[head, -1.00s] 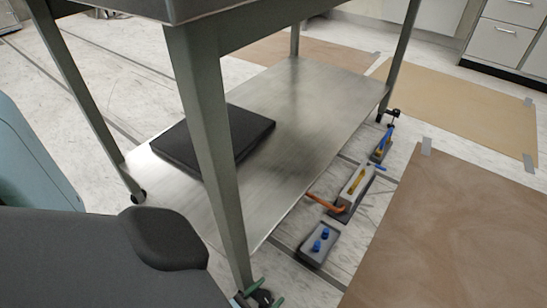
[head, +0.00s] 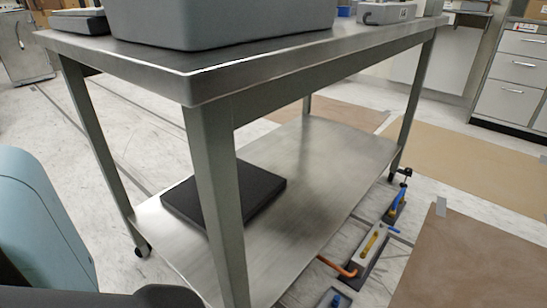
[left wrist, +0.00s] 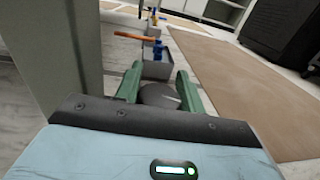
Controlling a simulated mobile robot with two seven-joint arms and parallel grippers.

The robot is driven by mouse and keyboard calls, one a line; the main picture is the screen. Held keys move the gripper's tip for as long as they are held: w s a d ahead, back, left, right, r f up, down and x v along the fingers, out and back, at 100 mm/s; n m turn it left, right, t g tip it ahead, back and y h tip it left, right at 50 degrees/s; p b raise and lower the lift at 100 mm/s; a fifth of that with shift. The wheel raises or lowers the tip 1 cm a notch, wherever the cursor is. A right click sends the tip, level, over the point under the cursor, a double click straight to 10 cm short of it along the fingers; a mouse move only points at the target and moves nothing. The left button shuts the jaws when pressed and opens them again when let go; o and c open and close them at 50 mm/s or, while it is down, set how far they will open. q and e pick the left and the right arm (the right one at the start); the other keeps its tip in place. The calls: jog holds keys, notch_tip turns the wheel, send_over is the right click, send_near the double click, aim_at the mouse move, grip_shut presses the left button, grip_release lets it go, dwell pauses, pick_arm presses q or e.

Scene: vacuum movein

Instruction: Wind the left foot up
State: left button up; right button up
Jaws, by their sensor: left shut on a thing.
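The metal table stands in the head view with its steel top (head: 300,60) and lower shelf (head: 320,150). Its near leg (head: 215,190) runs down out of the bottom of the picture, so its foot is hidden there. In the left wrist view my left gripper (left wrist: 157,84) has its green fingers shut on a dark round knob (left wrist: 160,96) with a pale mark. I take it for the knob of the left foot. It sits beside a table leg (left wrist: 78,50). A black foot with a knob (head: 404,172) shows at the far right leg. My right gripper is not in view.
A black flat pad (head: 255,185) lies on the lower shelf. Grey boxes with an orange pipe (head: 335,266) and blue and yellow handles stand on the floor right of the table. Brown sheets (head: 460,265) cover the floor there. Drawers (head: 515,75) stand at the back right.

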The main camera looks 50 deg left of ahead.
pick_arm(q)
jog(key=n+y, duration=0.2)
jog(key=y, duration=0.1)
jog(key=shift+a+g, duration=0.1)
jog(key=shift+g, duration=0.3)
jog(key=shift+a+n+g+y, duration=0.25)
jog(key=shift+n+g+y, duration=0.35)
jog(key=shift+n+y, duration=0.65)
jog(key=shift+m+y, duration=0.25)
jog(key=o, duration=1)
jog(key=shift+s, duration=0.1)
